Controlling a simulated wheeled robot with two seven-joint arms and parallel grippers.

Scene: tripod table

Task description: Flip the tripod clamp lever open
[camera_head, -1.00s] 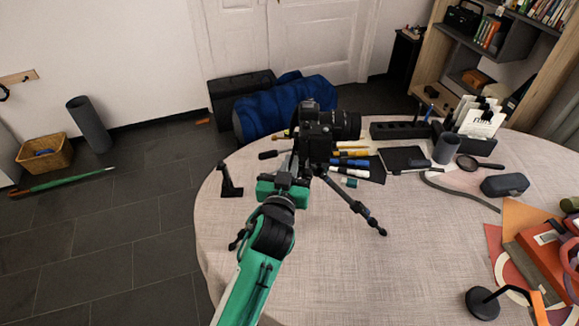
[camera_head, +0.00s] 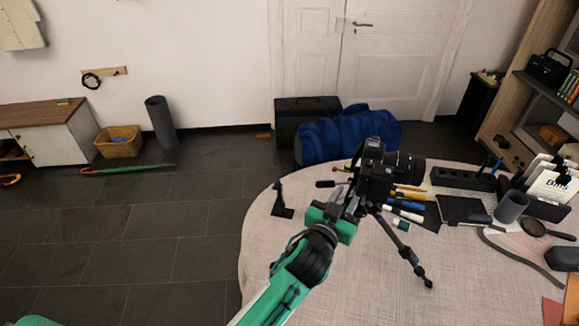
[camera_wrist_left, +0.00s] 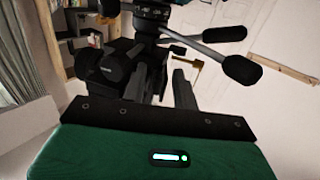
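A black camera (camera_head: 377,180) sits on top of a black tripod (camera_head: 409,252) near the table's left side. My left gripper (camera_head: 352,202) is beside the tripod's upper part, just below the camera. In the left wrist view its two dark fingers (camera_wrist_left: 160,88) stand apart with dark tripod parts behind them. I cannot tell whether they touch the tripod. My right gripper is not in view.
A small black stand (camera_head: 281,203) is on the table (camera_head: 310,262) left of the gripper. Markers (camera_head: 403,213), a black organizer (camera_head: 463,178) and a dark notebook (camera_head: 462,209) lie right of the tripod. The front of the table is clear.

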